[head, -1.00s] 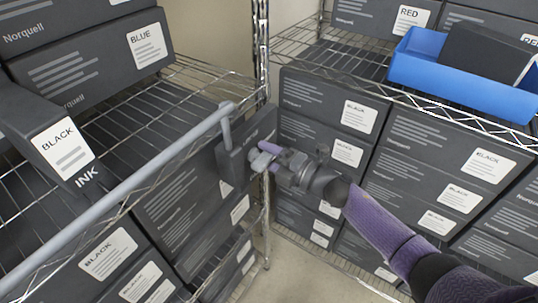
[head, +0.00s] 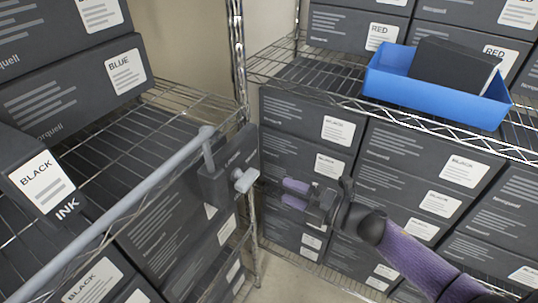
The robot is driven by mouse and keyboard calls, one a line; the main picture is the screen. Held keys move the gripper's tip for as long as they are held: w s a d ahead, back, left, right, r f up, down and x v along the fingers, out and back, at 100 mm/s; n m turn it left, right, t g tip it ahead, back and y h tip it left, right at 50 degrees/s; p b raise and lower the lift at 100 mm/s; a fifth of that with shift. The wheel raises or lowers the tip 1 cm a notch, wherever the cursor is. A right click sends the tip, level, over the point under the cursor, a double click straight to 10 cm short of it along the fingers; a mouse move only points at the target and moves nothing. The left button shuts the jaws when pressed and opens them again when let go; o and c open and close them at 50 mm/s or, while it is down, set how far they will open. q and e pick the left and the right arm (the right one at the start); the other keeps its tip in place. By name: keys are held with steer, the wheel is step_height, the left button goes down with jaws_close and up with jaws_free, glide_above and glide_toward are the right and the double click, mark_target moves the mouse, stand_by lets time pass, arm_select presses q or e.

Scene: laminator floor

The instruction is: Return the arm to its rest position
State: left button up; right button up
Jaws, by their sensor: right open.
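My right arm comes in from the lower right with a purple sleeve. Its right gripper (head: 290,194) points left, with two purple-tipped fingers apart and nothing between them. It hangs in front of the stacked black-ink boxes, a short gap to the right of a light grey knob (head: 245,180).
Wire shelves stand left and right, full of dark ink cartons (head: 400,165). A blue bin (head: 430,98) holding a dark carton (head: 452,65) sits on the right shelf above my arm. A black-ink box (head: 35,185) stands on the left shelf. Some floor (head: 280,283) shows below.

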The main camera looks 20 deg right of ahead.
steer(key=s+d+f+m+g+h+b, duration=0.1)
steer(key=s+f+m+h, duration=0.3)
steer(key=f, duration=0.5)
steer(key=s+d+f+m+g+h, duration=0.2)
steer(key=s+f+m+h, duration=0.15)
steer(key=f+m, duration=0.35)
steer(key=s+d+f+m+g+h+b, duration=0.1)
steer(key=s+f+m+h, duration=0.3)
steer(key=f, duration=0.6)
steer(key=s+a+f+m+g, duration=0.2)
steer(key=s+f+g, duration=0.1)
steer(key=s, duration=0.5)
steer(key=s+a+f+m+g, duration=0.2)
steer(key=s+f, duration=0.3)
steer(key=s, duration=0.4)
steer(key=s+a+f+m+g, duration=0.2)
steer(key=s+f+m+g, duration=0.1)
steer(key=s, duration=0.5)
steer(key=shift+s+a+f+m+g, duration=0.2)
steer(key=shift+f+m+g, duration=0.25)
steer(key=shift+g, duration=0.35)
